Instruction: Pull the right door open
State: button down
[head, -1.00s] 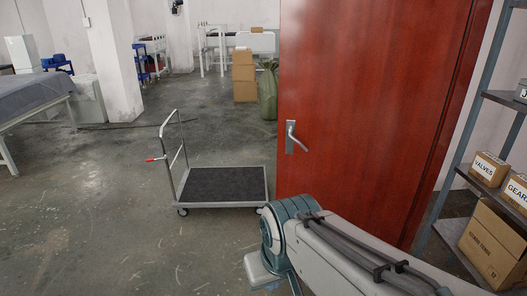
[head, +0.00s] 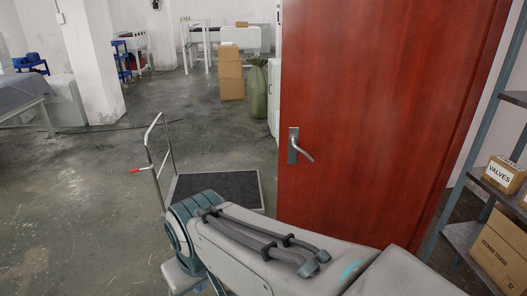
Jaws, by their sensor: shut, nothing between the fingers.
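The right door is a red wooden leaf (head: 385,120) filling the right half of the head view. Its free left edge is upright, and the room shows past it on the left. A metal lever handle (head: 298,148) on a plate sits near that edge, its lever slanting down to the right. My arm crosses the bottom of the view in front of the door's lower part. My gripper is not visible, and nothing is seen touching the handle.
A flat trolley (head: 224,186) stands left of the door, partly covered by my arm. A shelf with boxes (head: 503,174) stands close on the right. Cardboard boxes (head: 231,75) and a green sack (head: 258,92) are farther back.

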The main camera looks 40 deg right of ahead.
aim_at(373, 91)
jog(key=z, duration=0.25)
jog(key=i, duration=0.65)
jog(key=z, duration=1.05)
jog(key=i, duration=0.4)
jog(key=z, duration=0.4)
